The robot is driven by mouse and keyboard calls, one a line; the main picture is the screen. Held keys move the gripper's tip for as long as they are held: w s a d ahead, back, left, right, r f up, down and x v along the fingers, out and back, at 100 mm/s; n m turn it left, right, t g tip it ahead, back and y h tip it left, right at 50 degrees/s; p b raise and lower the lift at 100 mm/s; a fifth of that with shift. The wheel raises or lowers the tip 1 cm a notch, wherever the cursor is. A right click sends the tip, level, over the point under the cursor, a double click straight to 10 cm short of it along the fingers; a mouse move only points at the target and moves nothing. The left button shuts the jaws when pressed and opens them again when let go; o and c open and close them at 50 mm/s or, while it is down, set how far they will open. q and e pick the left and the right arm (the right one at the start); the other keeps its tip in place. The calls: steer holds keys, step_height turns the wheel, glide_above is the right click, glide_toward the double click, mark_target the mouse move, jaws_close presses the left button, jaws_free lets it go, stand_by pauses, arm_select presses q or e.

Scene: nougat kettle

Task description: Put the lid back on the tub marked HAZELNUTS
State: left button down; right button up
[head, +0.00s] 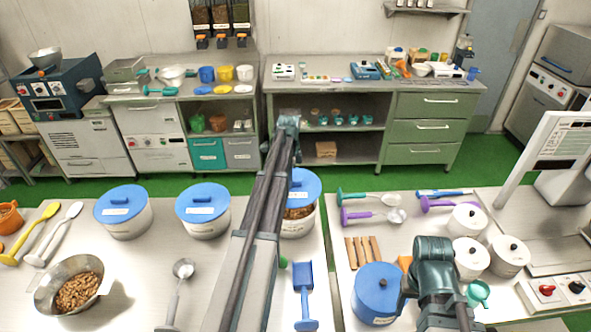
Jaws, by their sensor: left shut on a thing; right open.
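An open white tub (300,228) with brown nuts showing at its rim stands at the centre table's back right, partly behind my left arm. Its label is too small to read. A blue lid (306,186) is above it, apart from the rim, leaving a gap at the front. My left arm reaches over this spot with its wrist (288,124) beyond the lid. The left fingers and the lid's handle are hidden by the arm; the gripper is shut on the lid. My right gripper (434,252) is open and empty over the right table; its fingertips are hard to make out.
Two blue-lidded tubs (123,222) (205,220) stand left. A bowl of nuts (78,291), a metal ladle (183,270) and a blue scoop (304,292) lie nearer. A blue pot (376,295) and several white pots (468,218) are near my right gripper.

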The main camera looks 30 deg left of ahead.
arm_select(q)
steer(key=shift+w+a, duration=0.15)
steer(key=shift+a, duration=0.1)
step_height(320, 180, down, 7)
steer(key=b, duration=0.7)
steer(key=shift+r, duration=0.15)
steer(key=shift+f+b, duration=0.3)
steer(key=shift+f, duration=0.1)
stand_by(1.7)
steer(key=shift+c, duration=0.5)
jaws_free()
steer(key=shift+r, duration=0.2)
